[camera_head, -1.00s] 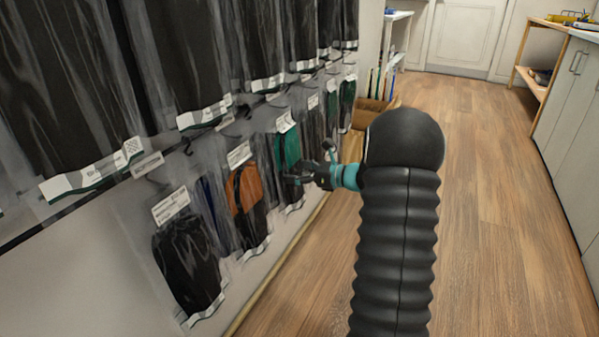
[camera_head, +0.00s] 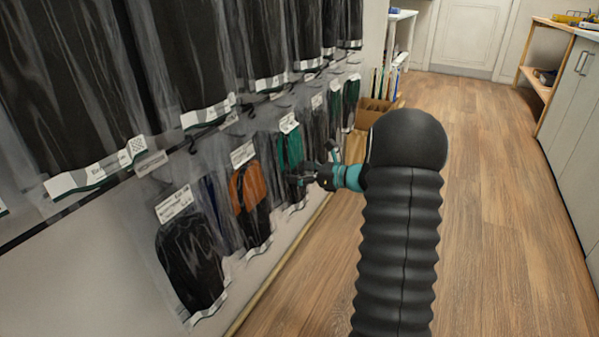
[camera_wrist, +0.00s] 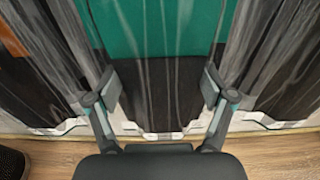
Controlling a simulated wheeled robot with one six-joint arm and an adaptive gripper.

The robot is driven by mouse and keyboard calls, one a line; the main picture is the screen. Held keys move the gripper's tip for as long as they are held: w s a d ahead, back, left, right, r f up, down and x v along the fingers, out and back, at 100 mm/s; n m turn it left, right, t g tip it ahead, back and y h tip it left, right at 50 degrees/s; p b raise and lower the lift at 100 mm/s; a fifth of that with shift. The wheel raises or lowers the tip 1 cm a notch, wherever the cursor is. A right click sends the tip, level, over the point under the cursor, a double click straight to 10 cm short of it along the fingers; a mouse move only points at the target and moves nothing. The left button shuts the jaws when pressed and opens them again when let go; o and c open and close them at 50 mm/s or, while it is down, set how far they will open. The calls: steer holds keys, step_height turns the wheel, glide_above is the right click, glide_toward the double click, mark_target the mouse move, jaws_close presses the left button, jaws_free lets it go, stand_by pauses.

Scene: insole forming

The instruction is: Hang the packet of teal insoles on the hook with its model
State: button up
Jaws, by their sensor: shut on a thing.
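The packet of teal insoles (camera_head: 290,152) is a clear bag with a white header label, teal above and black below. It hangs upright in the lower row of the wall display, beyond the orange packet. My gripper (camera_head: 299,178) is at its lower part, shut on the packet. In the wrist view the packet (camera_wrist: 165,28) fills the middle, and my gripper's fingers (camera_wrist: 162,88) stand at either side of its black part. Whether its header is on a hook is too small to tell.
An orange-and-black packet (camera_head: 246,188) and a black packet (camera_head: 190,262) hang nearer. Grey and green packets (camera_head: 336,112) hang farther along. Large black packets (camera_head: 175,60) hang above. A cardboard box (camera_head: 374,112) stands at the wall's far end. The wooden floor (camera_head: 500,210) at right is clear.

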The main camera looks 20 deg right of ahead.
steer(key=o, duration=1.1)
steer(key=v, duration=1.2)
